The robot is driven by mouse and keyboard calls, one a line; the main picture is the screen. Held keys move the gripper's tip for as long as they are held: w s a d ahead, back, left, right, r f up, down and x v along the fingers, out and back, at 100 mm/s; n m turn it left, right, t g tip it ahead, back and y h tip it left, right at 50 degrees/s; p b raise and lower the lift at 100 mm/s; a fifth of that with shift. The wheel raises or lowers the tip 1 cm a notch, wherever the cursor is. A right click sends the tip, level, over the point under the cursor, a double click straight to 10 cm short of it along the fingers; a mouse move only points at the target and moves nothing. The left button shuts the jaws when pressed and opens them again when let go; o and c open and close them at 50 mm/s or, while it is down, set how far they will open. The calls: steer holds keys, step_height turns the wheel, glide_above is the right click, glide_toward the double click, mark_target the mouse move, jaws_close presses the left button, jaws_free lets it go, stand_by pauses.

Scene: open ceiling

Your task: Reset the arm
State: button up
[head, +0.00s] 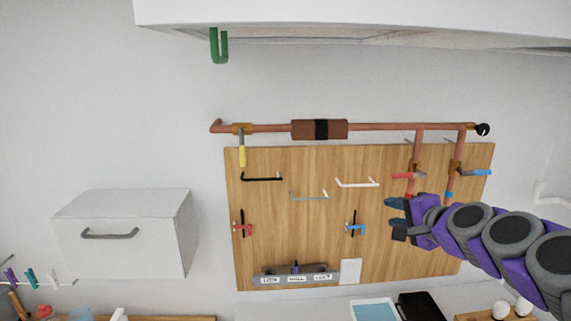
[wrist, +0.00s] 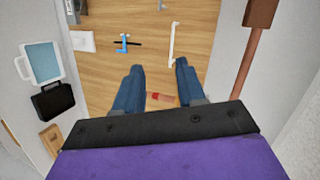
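My arm reaches in from the right in the head view, in front of a wooden wall panel (head: 300,225). My gripper (head: 393,217) points left across the panel. In the wrist view, the two blue fingers of my gripper (wrist: 158,75) stand apart with nothing held between them. A red-handled piece (wrist: 162,97) shows in the gap, beyond the fingers; I cannot tell its distance.
A copper pipe (head: 390,127) runs above the panel, with a red valve handle (head: 402,175) and a blue one (head: 475,172). A white cabinet (head: 125,235) is at left. A light-blue tray (head: 374,311) and black case (head: 425,306) lie below.

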steer(key=s+a+f+n+g+y+b, duration=0.1)
steer(key=s+a+f+n+g+b, duration=0.65)
steer(key=s+a+f, duration=1.05)
steer(key=s+d+f+n+g+h+b, duration=0.2)
steer(key=s+f+g, duration=0.2)
steer(key=s+f, duration=0.4)
steer(key=s+d+f+n+g+h+b, duration=0.1)
steer(key=s+d+f+n+g+h, duration=0.1)
steer(key=s+f, duration=0.5)
steer(key=s+d+n+g, duration=0.1)
steer(key=s+g, duration=0.1)
steer(key=s, duration=0.3)
steer(key=shift+s+f+n+h+b, duration=0.3)
steer(key=shift+s+f+n+b, duration=0.05)
steer(key=shift+s+f, duration=0.05)
